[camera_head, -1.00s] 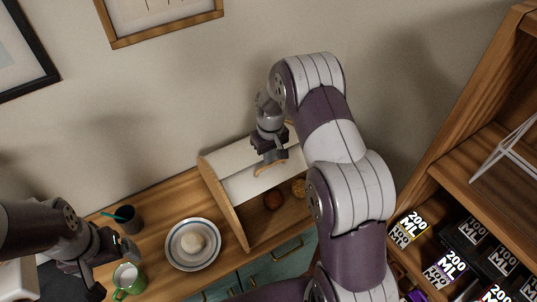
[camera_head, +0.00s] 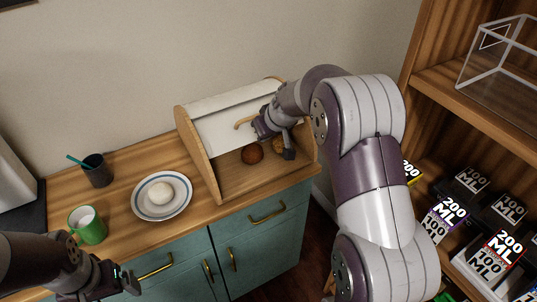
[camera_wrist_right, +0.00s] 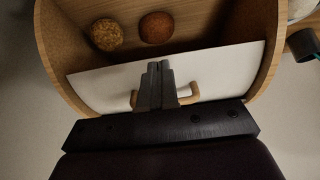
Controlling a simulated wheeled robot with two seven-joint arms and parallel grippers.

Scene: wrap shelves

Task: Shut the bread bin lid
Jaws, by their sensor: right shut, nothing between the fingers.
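The wooden bread bin (camera_head: 196,152) stands on the counter against the wall. Its white lid (camera_head: 218,128) is raised, leaving the lower front open, with buns visible inside. The lid's wooden handle (camera_head: 243,122) shows just left of my right gripper (camera_head: 268,130). In the right wrist view, my right gripper (camera_wrist_right: 159,68) is shut and empty; its fingers lie in front of the white lid (camera_wrist_right: 225,65), between the two visible ends of the handle (camera_wrist_right: 190,93). Contact cannot be told. My left gripper (camera_head: 122,280) is at the lower left, away from the bin; its jaw opening is unclear.
A plate (camera_head: 143,204) with a pale bun, a green mug (camera_head: 90,229) and a dark cup (camera_head: 98,172) stand on the counter left of the bin. Teal cabinets (camera_head: 265,245) are below. A wooden shelf (camera_head: 450,100) with boxes stands at right.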

